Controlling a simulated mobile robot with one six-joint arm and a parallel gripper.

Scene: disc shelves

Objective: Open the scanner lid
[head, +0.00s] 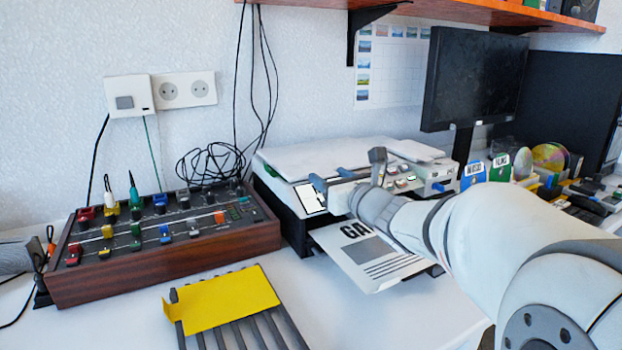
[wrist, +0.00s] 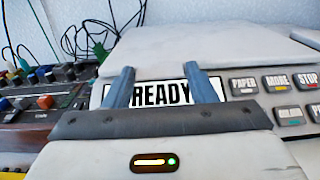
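The scanner (head: 290,210) is a white and dark machine on the desk, with a pale flat lid (head: 318,156) lying down on top. In the wrist view the lid (wrist: 205,45) fills the upper middle, above a front panel with a display (wrist: 160,93) reading READY. My gripper (head: 332,178) is at the scanner's front edge, by the display. In the wrist view my gripper (wrist: 160,84) has its two blue-grey fingers apart, with nothing held between them. The fingers overlap the display and the lid's front edge; whether they touch the lid I cannot tell.
Buttons marked PAPER (wrist: 243,86), MODE and STOP are right of the display. A printed sheet (head: 372,262) sticks out below the scanner. A wooden-sided mixer (head: 165,265) is to the left, a yellow folder (head: 225,302) in front, a monitor (head: 470,80) behind right. Cables hang behind.

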